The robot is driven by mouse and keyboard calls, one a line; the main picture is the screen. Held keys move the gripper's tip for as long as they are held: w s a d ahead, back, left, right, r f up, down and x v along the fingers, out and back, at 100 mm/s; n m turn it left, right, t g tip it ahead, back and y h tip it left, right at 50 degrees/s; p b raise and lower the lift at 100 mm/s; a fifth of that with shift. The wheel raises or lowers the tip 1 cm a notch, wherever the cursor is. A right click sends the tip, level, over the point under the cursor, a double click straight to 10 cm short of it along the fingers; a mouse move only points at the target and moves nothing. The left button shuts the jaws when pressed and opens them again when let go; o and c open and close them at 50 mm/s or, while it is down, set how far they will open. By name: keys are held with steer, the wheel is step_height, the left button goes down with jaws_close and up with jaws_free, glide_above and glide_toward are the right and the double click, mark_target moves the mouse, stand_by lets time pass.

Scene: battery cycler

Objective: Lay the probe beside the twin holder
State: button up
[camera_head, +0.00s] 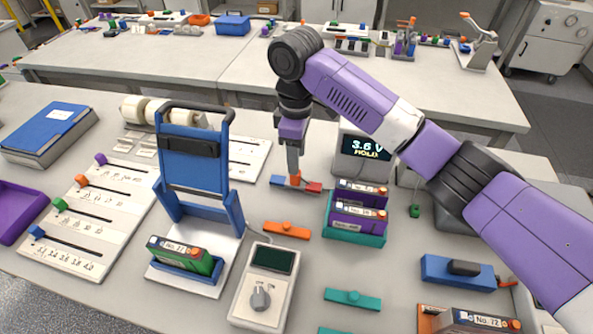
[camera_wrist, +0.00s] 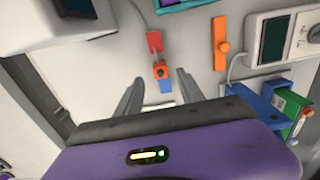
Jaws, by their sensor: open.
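A small red and blue piece with an orange knob in its middle, which looks like the probe (camera_head: 312,187), lies on the table left of the twin holder, close to it. It also shows in the wrist view (camera_wrist: 155,43). The twin holder (camera_head: 352,232) is a teal tray with two purple battery packs standing in it; only its edge shows in the wrist view. My gripper (camera_head: 294,175) is at the probe, pointing down. In the wrist view my open fingers (camera_wrist: 159,83) flank the probe's blue end, with gaps on both sides. Whether they touch it is unclear.
A display reading 3.6 V (camera_head: 367,147) stands behind the holder. An orange bar (camera_head: 286,230) and a meter with a dial (camera_head: 265,285) are in front. A blue upright stand (camera_head: 193,165) with a green pack is at left. Bare table lies between the orange bar and the holder.

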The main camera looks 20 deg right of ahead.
step_height(320, 180, up, 5)
steer(key=shift+f, duration=0.1)
stand_by(0.5)
